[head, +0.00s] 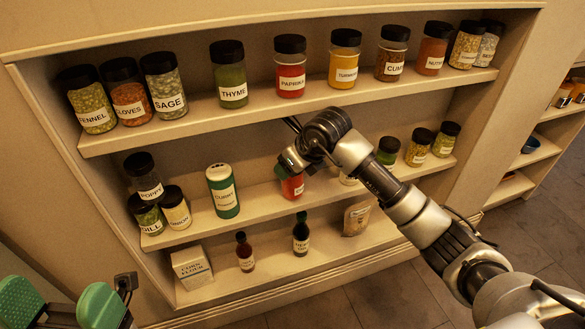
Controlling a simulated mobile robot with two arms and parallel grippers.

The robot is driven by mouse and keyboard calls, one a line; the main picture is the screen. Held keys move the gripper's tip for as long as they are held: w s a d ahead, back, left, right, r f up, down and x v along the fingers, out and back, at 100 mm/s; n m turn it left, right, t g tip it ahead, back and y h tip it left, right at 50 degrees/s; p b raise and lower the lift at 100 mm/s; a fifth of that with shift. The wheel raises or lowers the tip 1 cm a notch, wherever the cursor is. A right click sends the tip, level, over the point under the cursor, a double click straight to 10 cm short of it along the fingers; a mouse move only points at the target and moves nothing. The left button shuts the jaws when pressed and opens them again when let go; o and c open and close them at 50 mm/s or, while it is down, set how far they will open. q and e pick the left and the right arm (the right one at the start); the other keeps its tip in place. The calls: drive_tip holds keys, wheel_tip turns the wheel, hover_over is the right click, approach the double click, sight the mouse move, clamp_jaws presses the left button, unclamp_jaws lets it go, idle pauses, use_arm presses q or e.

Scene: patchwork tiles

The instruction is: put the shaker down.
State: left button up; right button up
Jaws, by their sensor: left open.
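A red shaker (293,188) is on the middle shelf (262,205), near its front edge. I cannot tell whether its base touches the shelf. My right gripper (296,167) is at the top of this shaker and hides its cap. A green fingertip shows at its left side, but the hold is too small and covered to judge. My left gripper (60,308) is open and empty at the bottom left, with green pads wide apart, away from the shelves.
Several spice jars, such as thyme (229,75) and paprika (290,66), line the top shelf above my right arm. Poppy (144,176), dill and onion crowd the middle shelf's left end. Two dark bottles, a corn flour box (192,267) and a bag (357,218) stand below.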

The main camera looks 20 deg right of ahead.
drive_tip(key=shift+f+b, duration=0.35)
drive_tip(key=shift+f, duration=0.05)
drive_tip(key=shift+r, duration=0.15)
drive_tip(key=o, duration=1)
drive_tip(key=shift+o, duration=0.2)
